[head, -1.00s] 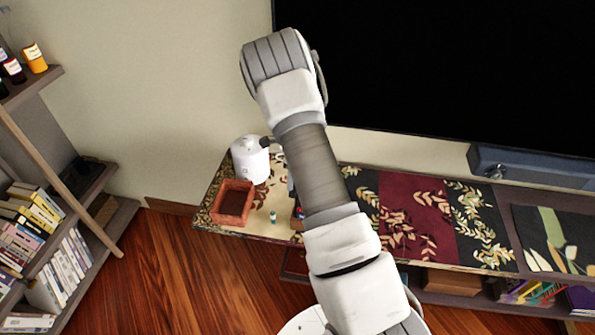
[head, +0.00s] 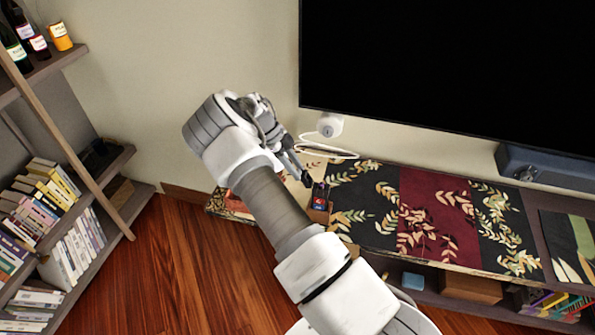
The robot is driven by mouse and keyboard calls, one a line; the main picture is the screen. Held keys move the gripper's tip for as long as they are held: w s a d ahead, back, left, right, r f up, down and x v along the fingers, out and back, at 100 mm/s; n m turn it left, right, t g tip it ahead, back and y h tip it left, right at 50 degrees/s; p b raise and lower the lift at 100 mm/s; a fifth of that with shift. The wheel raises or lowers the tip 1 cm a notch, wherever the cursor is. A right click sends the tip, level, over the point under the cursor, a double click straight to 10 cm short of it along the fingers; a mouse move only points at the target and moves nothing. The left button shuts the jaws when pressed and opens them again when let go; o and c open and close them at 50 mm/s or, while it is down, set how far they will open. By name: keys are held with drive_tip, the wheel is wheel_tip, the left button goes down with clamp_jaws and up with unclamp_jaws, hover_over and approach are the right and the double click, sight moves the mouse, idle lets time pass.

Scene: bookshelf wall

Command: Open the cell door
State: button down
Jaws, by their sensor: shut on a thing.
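My gripper (head: 298,172) reaches over the left end of the low console, its dark fingers pointing down and right. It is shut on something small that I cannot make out. Just right of the fingertips, a small dark item with blue and red on it (head: 320,196) stands on the console; I cannot tell whether they touch. No cell door can be made out. My arm hides part of the console's left end.
The console (head: 520,205) bears patterned runners. A white round device (head: 330,125) with a pale loop stands behind. A black screen (head: 450,70) and a blue-grey bar (head: 545,168) are at the back. A bookshelf (head: 70,195) stands left; wooden floor (head: 170,270) is clear between.

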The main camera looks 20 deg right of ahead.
drive_tip(key=shift+s+f, duration=0.1)
drive_tip(key=shift+f, duration=0.05)
drive_tip(key=c, duration=0.7)
unclamp_jaws()
drive_tip(key=shift+b+v, duration=0.7)
drive_tip(key=shift+v, duration=8.05)
